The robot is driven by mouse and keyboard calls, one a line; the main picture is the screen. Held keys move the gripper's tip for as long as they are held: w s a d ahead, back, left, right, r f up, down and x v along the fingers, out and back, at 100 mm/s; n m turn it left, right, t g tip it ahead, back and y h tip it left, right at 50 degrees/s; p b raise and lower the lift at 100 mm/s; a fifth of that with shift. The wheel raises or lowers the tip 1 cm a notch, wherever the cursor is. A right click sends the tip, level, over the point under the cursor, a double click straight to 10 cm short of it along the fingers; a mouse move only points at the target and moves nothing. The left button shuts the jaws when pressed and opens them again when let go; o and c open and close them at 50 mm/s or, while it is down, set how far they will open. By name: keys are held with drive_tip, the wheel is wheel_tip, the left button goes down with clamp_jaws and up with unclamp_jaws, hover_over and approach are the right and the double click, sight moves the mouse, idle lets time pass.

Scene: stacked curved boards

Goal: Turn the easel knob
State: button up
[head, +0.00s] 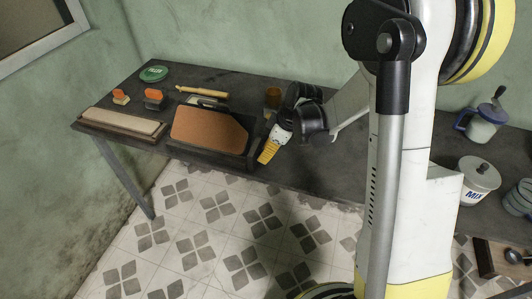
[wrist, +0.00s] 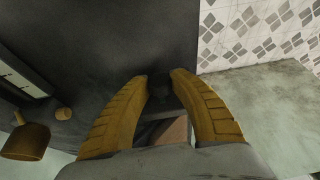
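The easel (head: 250,150) is a low dark frame near the table's front edge, with a brown board (head: 208,130) leaning on it. My gripper (head: 264,158) has yellow fingers and is beside the easel's right side, pointing down and to the left. In the wrist view my gripper (wrist: 161,76) has its two fingertips apart. A dark rounded thing, which looks like the easel knob (wrist: 160,88), lies between them. I cannot tell whether the fingers touch it. Part of the brown board (wrist: 175,131) shows below it. In the head view the knob cannot be made out.
The dark table (head: 330,165) also bears a flat wooden board (head: 120,122), two orange-topped blocks (head: 154,96), a green disc (head: 153,74) and an orange-brown cup (head: 272,97). Tiled floor lies in front.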

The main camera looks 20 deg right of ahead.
clamp_jaws()
drive_tip(key=g+y, duration=0.1)
drive_tip(key=g+y+b, duration=0.1)
drive_tip(key=g, duration=0.1)
drive_tip(key=shift+w+d+f+m, duration=0.1)
drive_tip(key=shift+d+f+m, duration=0.05)
drive_tip(key=shift+m, duration=0.25)
drive_tip(key=shift+m+g+y+b, duration=0.4)
drive_tip(key=shift+g+y+b, duration=0.55)
drive_tip(key=shift+g+y, duration=0.35)
drive_tip(key=o, duration=0.9)
unclamp_jaws()
drive_tip(key=shift+c, duration=0.2)
